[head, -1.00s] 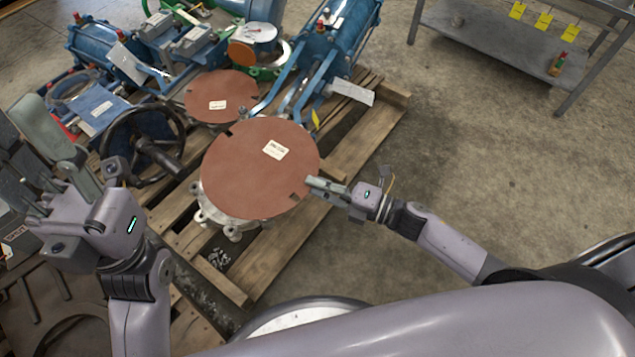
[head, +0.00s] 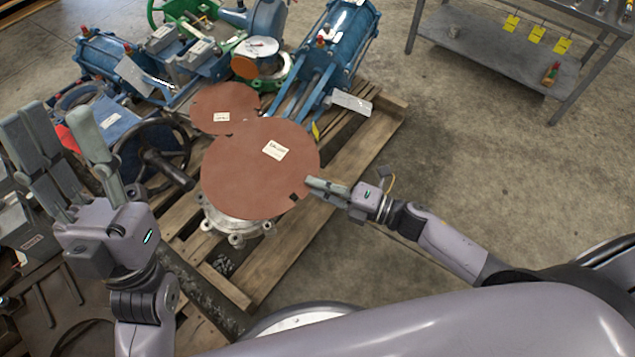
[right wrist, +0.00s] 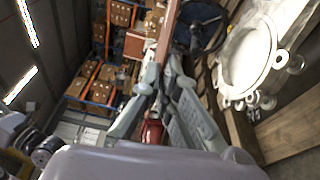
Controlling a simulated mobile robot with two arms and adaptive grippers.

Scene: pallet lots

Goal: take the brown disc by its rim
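The large brown disc (head: 250,178) has a pale label and a dark notch near its right rim. My right gripper (head: 312,187) is shut on that rim. In the right wrist view the disc shows nearly edge-on as a brown strip (right wrist: 169,28) between the fingers (right wrist: 163,78). The disc is raised off the pale metal flange (head: 238,226), which shows below it and, apart from it, in the right wrist view (right wrist: 247,58). My left gripper (head: 62,150) is open and empty at the left, its fingers pointing up.
A smaller brown disc (head: 215,104) lies just behind, partly covered. A black handwheel (head: 122,160), blue valves and a blue cylinder (head: 343,38) crowd the wooden pallet (head: 345,160). A grey shelf (head: 495,48) stands at the back right. The floor at right is clear.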

